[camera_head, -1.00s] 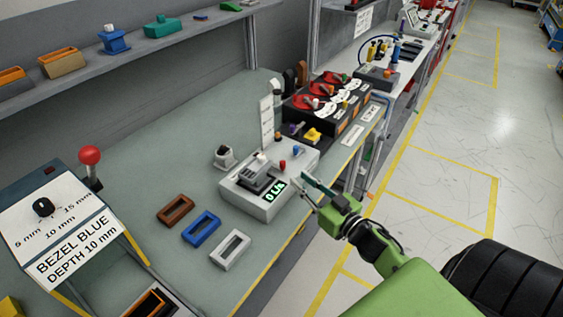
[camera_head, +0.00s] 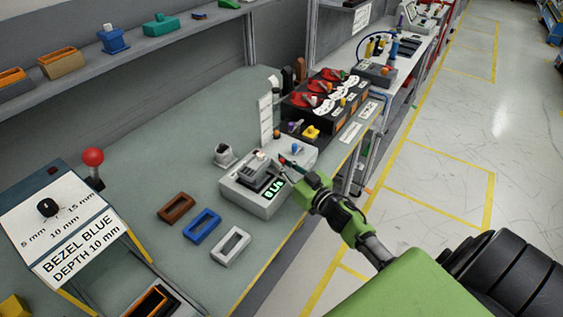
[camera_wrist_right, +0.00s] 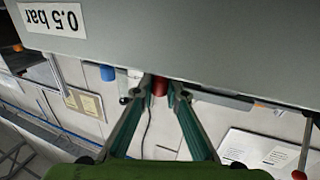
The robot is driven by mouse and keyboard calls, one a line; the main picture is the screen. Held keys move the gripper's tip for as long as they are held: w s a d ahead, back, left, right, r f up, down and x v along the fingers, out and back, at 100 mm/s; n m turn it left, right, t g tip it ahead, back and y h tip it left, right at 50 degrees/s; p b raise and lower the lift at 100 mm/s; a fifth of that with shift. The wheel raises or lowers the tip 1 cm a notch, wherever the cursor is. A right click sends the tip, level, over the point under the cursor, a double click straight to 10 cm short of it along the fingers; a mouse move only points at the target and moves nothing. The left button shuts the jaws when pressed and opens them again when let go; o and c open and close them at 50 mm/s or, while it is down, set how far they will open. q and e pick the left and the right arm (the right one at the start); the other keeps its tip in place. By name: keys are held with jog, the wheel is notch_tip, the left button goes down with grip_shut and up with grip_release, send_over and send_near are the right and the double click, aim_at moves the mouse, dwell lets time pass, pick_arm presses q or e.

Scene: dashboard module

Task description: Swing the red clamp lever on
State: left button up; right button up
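A small red knob or lever (camera_wrist_right: 158,86) shows in the right wrist view, between the two fingertips of my right gripper (camera_wrist_right: 157,93). A narrow gap seems to show beside it, so the fingers look open around it. In the head view my right gripper (camera_head: 288,164) reaches over the right part of a light grey device (camera_head: 262,206) with a green display. There the gripper largely hides the red part. A blue knob stands beside it in the head view (camera_head: 295,147) and in the wrist view (camera_wrist_right: 107,73). My left gripper is not in view.
Brown (camera_head: 175,208), blue (camera_head: 202,226) and white (camera_head: 231,246) frames lie in front of the device. A sign panel (camera_head: 65,232) and a red ball-topped lever (camera_head: 93,157) stand at left. A dark box with red dials (camera_head: 318,95) stands behind. The aisle floor at right is clear.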

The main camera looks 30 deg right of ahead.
jog(key=shift+d+n+y, duration=0.1)
jog(key=shift+n+y, duration=0.2)
jog(key=shift+y, duration=0.2)
grip_shut()
jog(key=shift+w+d+f+n+g+y+b, duration=0.1)
jog(key=shift+d+n+g+y+b, duration=0.1)
jog(key=shift+n+y+b, duration=0.3)
jog(key=shift+w+d+f+n+g+y+b, duration=0.1)
jog(key=shift+d+n+y+b, duration=0.15)
jog(key=shift+y, duration=0.45)
jog(key=n+g+y+b, duration=0.1)
jog(key=y+b, duration=0.1)
jog(key=b, duration=0.1)
jog(key=w+n+g+y+b, duration=0.1)
jog(key=n+y+b, duration=0.1)
jog(key=b, duration=0.1)
jog(key=d+n+g+y+b, duration=0.1)
jog(key=y+b, duration=0.1)
jog(key=b, duration=0.1)
jog(key=shift+w+n, duration=0.2)
jog(key=shift+n, duration=0.15)
jog(key=shift+r+n+g+y+b, duration=0.15)
jog(key=shift+n+g+y+b, duration=0.3)
jog(key=shift+y+b, duration=0.3)
jog(key=shift+r, duration=0.1)
jog(key=shift+w, duration=0.1)
jog(key=o, duration=0.5)
grip_release()
